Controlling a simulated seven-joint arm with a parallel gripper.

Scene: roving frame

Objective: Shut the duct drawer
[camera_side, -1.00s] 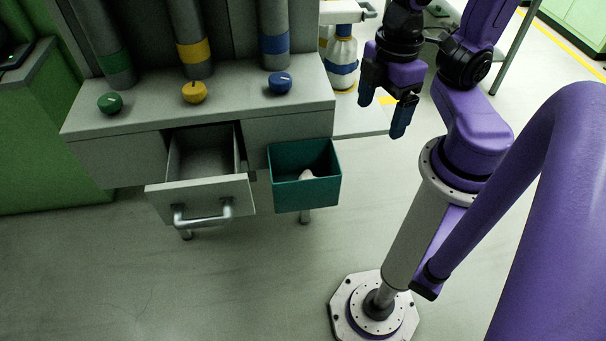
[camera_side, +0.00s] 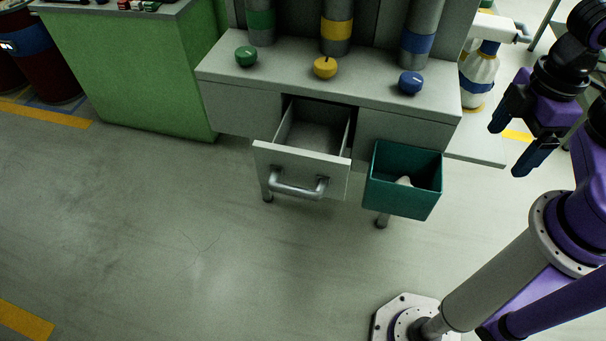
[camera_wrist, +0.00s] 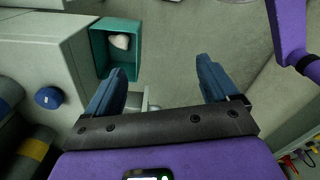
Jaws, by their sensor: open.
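The duct drawer (camera_side: 300,168) stands pulled open from the grey bench in the side view. Its front has a grey bar handle (camera_side: 298,188), and the part of its inside that shows looks empty. My gripper (camera_side: 510,146) is open and empty, to the right of the bench and well apart from the drawer. In the wrist view my gripper (camera_wrist: 162,80) shows two blue fingers spread wide with floor between them. A small part of what may be the drawer handle shows beside the left finger in the wrist view.
A teal bin (camera_side: 404,198) with a whitish lump inside hangs at the bench front, right of the drawer. Green, yellow (camera_side: 325,67) and blue (camera_side: 411,82) knobs sit on the bench top (camera_side: 280,80) before three ducts. A white-and-blue bottle (camera_side: 480,75) stands behind right. Floor in front is clear.

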